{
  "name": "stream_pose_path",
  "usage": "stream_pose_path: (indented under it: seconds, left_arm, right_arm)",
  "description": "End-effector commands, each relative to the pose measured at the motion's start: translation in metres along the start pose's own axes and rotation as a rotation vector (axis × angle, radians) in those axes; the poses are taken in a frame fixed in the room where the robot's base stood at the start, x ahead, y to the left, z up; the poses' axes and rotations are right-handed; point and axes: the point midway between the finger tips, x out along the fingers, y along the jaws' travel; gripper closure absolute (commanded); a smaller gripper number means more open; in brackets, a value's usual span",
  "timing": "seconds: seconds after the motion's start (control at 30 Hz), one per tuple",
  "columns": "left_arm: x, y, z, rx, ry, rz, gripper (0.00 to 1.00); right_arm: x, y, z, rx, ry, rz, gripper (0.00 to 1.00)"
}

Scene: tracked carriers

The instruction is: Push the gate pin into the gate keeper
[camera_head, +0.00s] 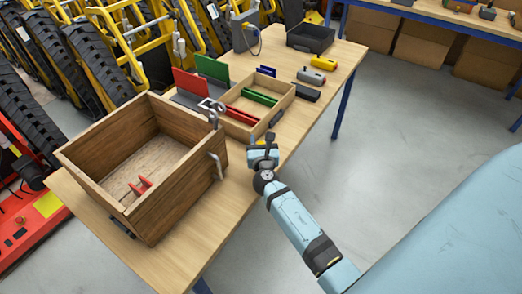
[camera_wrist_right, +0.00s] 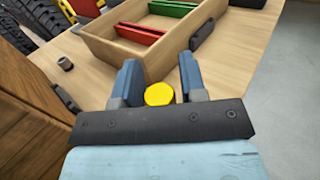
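My right gripper (camera_head: 264,143) is over the table, right of the wooden crate and near the front end of the tray. Its two fingers stand apart in the right wrist view (camera_wrist_right: 159,82). A round yellow disc (camera_wrist_right: 159,94) shows between them, with a gap visible on each side; I cannot tell whether it belongs to the gate pin. The wooden crate (camera_head: 130,212) has grey metal fittings at its right side, an upper one (camera_head: 213,113) and a lower bent one (camera_head: 217,167). I cannot tell which is pin or keeper. My left gripper is out of view.
The shallow wooden tray (camera_wrist_right: 175,55) with red and green bars lies just beyond my right gripper. A black bin (camera_head: 310,38) stands at the table's far end. Floor right of the table is clear.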

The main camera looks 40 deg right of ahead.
Motion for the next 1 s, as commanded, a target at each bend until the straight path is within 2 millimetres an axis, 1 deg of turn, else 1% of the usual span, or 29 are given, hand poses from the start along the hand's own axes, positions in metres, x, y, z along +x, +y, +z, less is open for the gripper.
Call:
stream_pose_path:
  seconds: [0.03, 0.13, 0.17, 0.43, 0.57, 0.67, 0.77, 0.87, 1.0]
  left_arm:
    - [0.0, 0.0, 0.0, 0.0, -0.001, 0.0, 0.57]
    - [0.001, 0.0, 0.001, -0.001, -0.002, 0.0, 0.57]
    - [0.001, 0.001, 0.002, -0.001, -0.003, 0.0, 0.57]
    - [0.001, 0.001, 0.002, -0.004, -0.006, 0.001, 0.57]
    - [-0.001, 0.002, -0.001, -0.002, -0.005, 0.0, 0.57]
    - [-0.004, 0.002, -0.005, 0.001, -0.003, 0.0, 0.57]
    - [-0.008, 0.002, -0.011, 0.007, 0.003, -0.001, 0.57]
    - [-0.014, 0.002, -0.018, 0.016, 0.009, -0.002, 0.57]
    - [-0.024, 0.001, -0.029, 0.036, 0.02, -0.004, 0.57]
  right_arm:
    - [0.0, 0.0, 0.0, 0.0, 0.0, 0.0, 0.73]
    - [0.0, 0.0, 0.0, 0.0, 0.0, 0.0, 0.96]
    - [0.0, 0.0, 0.0, 0.0, 0.0, 0.0, 0.98]
    - [0.0, 0.0, 0.002, 0.001, -0.001, 0.0, 0.99]
    - [0.0, 0.0, 0.009, 0.003, -0.001, 0.0, 0.99]
    - [0.0, 0.001, 0.021, 0.003, -0.001, 0.0, 0.99]
    - [0.0, 0.001, 0.039, 0.004, -0.002, 0.001, 0.99]
    - [0.0, 0.0, 0.062, 0.003, -0.003, 0.001, 0.99]
    - [0.0, 0.0, 0.099, 0.004, -0.004, 0.001, 0.99]
